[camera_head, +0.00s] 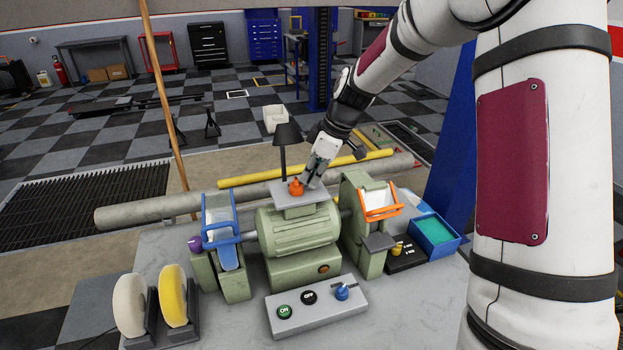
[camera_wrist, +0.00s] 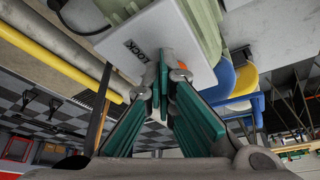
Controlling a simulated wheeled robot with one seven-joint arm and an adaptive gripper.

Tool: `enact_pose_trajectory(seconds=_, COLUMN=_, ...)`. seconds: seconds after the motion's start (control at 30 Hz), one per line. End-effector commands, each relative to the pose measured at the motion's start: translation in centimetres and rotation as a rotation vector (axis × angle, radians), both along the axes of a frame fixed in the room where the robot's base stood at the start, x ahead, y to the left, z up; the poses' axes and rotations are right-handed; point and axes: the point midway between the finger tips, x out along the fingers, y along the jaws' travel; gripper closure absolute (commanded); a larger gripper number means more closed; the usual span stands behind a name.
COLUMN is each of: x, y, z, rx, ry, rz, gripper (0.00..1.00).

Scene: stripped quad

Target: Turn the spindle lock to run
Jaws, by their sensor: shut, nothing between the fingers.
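A green bench grinder (camera_head: 298,230) stands on the grey bench. On top is a grey plate (camera_head: 302,200) with an orange knob (camera_head: 297,187), likely the spindle lock. In the wrist view the plate (camera_wrist: 185,35) shows the word LOCK in black beside a small orange mark. My gripper (camera_head: 312,182) is shut, its tips just to the right of the orange knob and low over the plate.
A dark lamp (camera_head: 287,135) rises behind the plate. A control box (camera_head: 316,305) with ON, OFF and a blue knob is in front. A black box with a yellow knob (camera_head: 397,248) and a blue tray (camera_head: 456,245) stand right; two wheels (camera_head: 173,296) stand left.

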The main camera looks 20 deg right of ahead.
Motion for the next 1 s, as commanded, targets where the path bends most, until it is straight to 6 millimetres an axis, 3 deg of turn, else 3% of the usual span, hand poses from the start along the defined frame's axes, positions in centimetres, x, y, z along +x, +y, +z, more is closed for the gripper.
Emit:
enact_pose_trajectory(seconds=0.57, x=1.8, y=0.3, z=-0.1, rx=0.003, ry=0.000, rz=0.474, gripper=1.00)
enact_pose_trajectory(seconds=1.0, x=2.2, y=0.7, z=0.0, rx=0.004, ry=-0.002, rz=0.474, gripper=1.00)
